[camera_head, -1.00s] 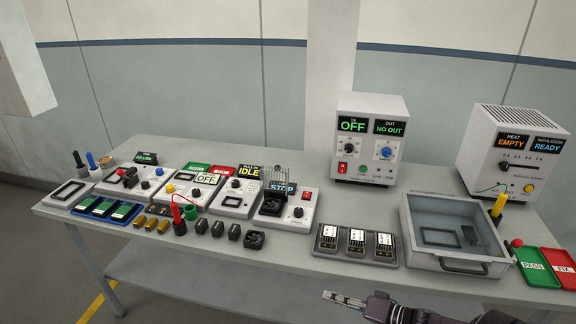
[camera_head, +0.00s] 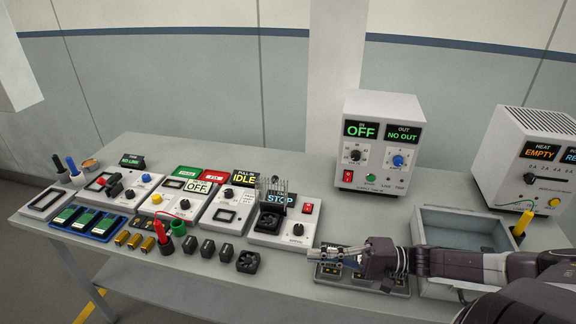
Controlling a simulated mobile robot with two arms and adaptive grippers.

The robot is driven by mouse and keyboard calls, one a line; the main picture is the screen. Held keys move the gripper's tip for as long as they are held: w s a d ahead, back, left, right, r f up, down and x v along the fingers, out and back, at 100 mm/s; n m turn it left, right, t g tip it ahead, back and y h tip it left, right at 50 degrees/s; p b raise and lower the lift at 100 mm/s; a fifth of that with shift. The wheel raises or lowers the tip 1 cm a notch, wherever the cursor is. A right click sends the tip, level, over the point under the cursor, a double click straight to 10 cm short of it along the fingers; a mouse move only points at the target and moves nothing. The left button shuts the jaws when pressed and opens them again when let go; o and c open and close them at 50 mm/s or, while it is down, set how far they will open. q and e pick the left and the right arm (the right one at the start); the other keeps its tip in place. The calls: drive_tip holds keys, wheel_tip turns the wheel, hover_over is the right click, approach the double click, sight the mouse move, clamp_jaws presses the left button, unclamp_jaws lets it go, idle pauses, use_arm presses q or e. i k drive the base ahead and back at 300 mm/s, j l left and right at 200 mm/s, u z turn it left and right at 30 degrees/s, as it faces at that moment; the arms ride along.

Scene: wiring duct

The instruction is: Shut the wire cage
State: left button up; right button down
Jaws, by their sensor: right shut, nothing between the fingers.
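The wire cage (camera_head: 276,191) is a small grille of thin wires. It stands raised at the back of a white fan test box (camera_head: 291,229) with a blue STOP display. A black fan (camera_head: 268,221) sits on the box in front of the cage. My right gripper (camera_head: 317,253) is shut and empty. My left gripper is not in view.
A loose black fan (camera_head: 247,261) and several small black blocks (camera_head: 207,249) lie in front of the boxes. A power supply (camera_head: 379,143) reading OFF stands behind my right arm. A grey bin (camera_head: 468,214) is at the right, partly hidden by my arm.

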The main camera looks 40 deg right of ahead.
sight(275, 179)
drive_tip(key=i+l, duration=0.8)
drive_tip(key=l, duration=0.15)
